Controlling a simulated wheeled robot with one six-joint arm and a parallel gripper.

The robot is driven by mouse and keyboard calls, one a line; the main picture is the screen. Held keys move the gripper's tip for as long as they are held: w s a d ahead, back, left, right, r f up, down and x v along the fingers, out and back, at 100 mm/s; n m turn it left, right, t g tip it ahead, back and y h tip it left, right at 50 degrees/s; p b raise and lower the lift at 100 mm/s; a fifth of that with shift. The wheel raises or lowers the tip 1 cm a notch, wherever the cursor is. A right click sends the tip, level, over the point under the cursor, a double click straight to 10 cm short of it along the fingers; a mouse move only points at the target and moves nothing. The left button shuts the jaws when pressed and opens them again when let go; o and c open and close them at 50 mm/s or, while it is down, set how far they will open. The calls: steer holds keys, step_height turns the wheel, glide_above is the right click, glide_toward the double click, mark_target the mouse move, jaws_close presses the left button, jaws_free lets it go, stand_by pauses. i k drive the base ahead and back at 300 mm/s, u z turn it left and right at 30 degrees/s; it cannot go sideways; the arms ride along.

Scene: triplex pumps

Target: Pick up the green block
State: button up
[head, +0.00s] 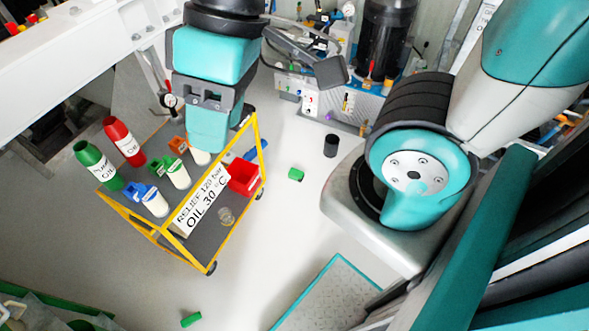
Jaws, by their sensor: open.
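A small green block (296,174) lies on the pale floor in the middle of the head view, right of the yellow-framed cart. Another small green piece (191,319) lies on the floor near the bottom edge; its exact shape is hard to tell. My gripper (322,62), dark grey, is at the upper middle beside my teal wrist, above and apart from the block in the picture. It is open, with nothing visible in it. Its fingers are partly hard to make out against the equipment behind.
The cart (182,262) holds green and red oil bottles, smaller white containers, a red bin (243,178) and a sign. A black cylinder (331,146) stands just beyond the block. Pump equipment (330,108) is at the back. Floor around the block is mostly clear.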

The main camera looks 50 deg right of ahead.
mark_target(296, 175)
steer(key=z, duration=0.4)
steer(key=i, duration=0.6)
steer(key=z, duration=1)
steer(key=i, duration=0.4)
steer(key=z, duration=0.35)
